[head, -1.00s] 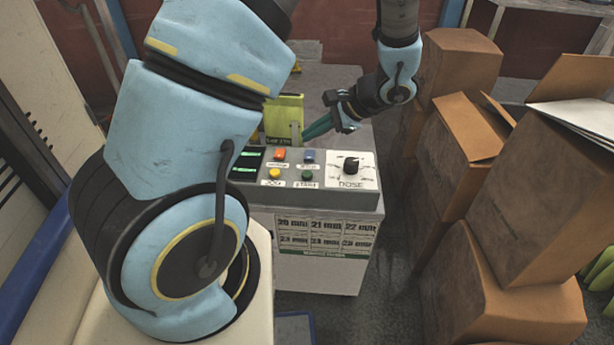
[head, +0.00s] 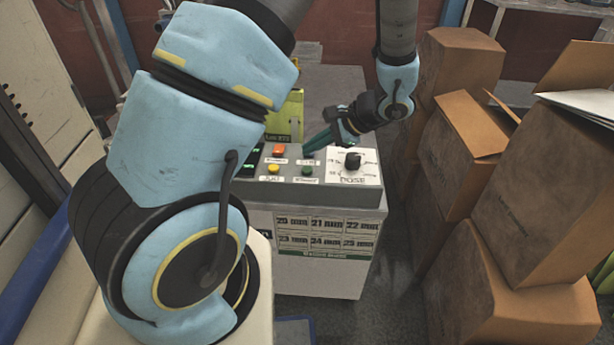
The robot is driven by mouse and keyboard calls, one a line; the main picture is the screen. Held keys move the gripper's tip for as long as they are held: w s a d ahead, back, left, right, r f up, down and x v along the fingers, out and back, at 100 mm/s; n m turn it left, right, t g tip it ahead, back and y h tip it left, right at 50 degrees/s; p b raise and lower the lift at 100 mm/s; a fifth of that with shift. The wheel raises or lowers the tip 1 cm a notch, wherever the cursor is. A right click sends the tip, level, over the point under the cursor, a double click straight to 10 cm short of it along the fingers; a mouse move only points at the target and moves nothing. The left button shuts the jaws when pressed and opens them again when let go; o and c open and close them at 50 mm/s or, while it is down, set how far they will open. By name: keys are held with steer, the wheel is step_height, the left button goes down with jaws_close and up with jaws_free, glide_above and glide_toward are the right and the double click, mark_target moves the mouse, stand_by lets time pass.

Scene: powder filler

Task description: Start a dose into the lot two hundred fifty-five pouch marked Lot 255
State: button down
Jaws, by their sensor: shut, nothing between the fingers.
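The yellow-green pouch (head: 294,108) stands upright behind the control panel (head: 325,195). Its label looks like a lot marking, but the number is too small to read surely; my arm covers its left part. The panel has an orange button (head: 279,150), a yellow button (head: 273,168), a green button (head: 307,170) with a label that seems to read START, and a black DOSE knob (head: 352,161).
Stacked cardboard boxes (head: 480,270) fill the right side, close to the machine. A blue rail (head: 35,260) runs at the left.

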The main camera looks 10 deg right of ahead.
mark_target(312, 170)
steer(key=shift+f+b, duration=0.8)
steer(key=shift+f, duration=0.7)
steer(key=shift+f, duration=0.1)
stand_by(0.7)
steer(key=shift+f+b, duration=0.3)
steer(key=shift+b, duration=0.05)
steer(key=shift+f+b, duration=0.35)
steer(key=shift+f, duration=0.1)
stand_by(0.6)
steer(key=shift+r, duration=0.1)
steer(key=shift+r+p, duration=0.65)
steer(key=shift+r, duration=0.1)
step_height(312, 170, up, 5)
steer(key=p, duration=0.4)
steer(key=shift+r, duration=0.1)
